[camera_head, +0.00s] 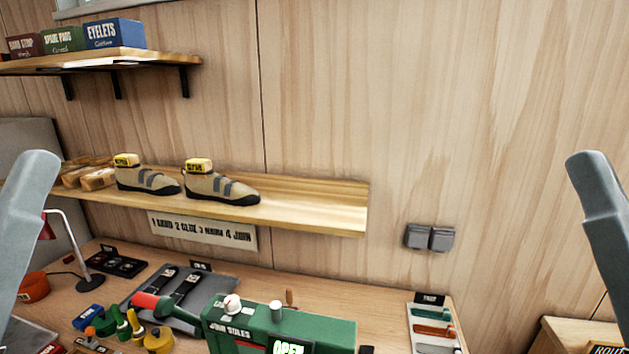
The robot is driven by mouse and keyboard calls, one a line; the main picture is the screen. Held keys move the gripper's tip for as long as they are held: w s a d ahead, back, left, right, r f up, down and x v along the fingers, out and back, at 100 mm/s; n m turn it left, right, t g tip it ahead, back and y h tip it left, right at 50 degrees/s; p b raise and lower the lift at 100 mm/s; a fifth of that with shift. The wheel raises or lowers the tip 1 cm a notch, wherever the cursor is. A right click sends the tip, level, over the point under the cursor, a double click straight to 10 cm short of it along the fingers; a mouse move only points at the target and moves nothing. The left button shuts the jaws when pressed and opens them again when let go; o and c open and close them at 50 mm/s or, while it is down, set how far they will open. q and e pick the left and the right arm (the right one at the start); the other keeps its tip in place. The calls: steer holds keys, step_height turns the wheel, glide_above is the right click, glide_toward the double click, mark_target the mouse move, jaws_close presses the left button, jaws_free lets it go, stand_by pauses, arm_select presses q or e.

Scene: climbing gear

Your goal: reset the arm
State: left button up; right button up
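In the head view, a grey link of my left arm (24,215) rises along the left edge. A grey link of my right arm (600,210) stands at the right edge. Both links are raised in front of the bench, apart from everything on it. The fingertips of both grippers are outside the picture, so I cannot see whether they hold anything.
A wooden bench (390,300) holds a green machine (250,328) reading "JOIN SOLES" and "OPEN", a lamp (75,245), a tool tray (433,325) and several bottles. Two climbing shoes (222,186) stand on the lower shelf (310,205). Boxes (113,33) sit on the upper shelf.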

arm_select(q)
step_height(320, 180, up, 28)
steer(key=p, duration=2.5)
arm_select(e)
step_height(320, 180, up, 28)
arm_select(q)
step_height(320, 180, down, 35)
steer(key=b, duration=3.5)
steer(key=shift+f+h, duration=0.15)
steer(key=shift+h, duration=0.15)
arm_select(e)
step_height(320, 180, down, 35)
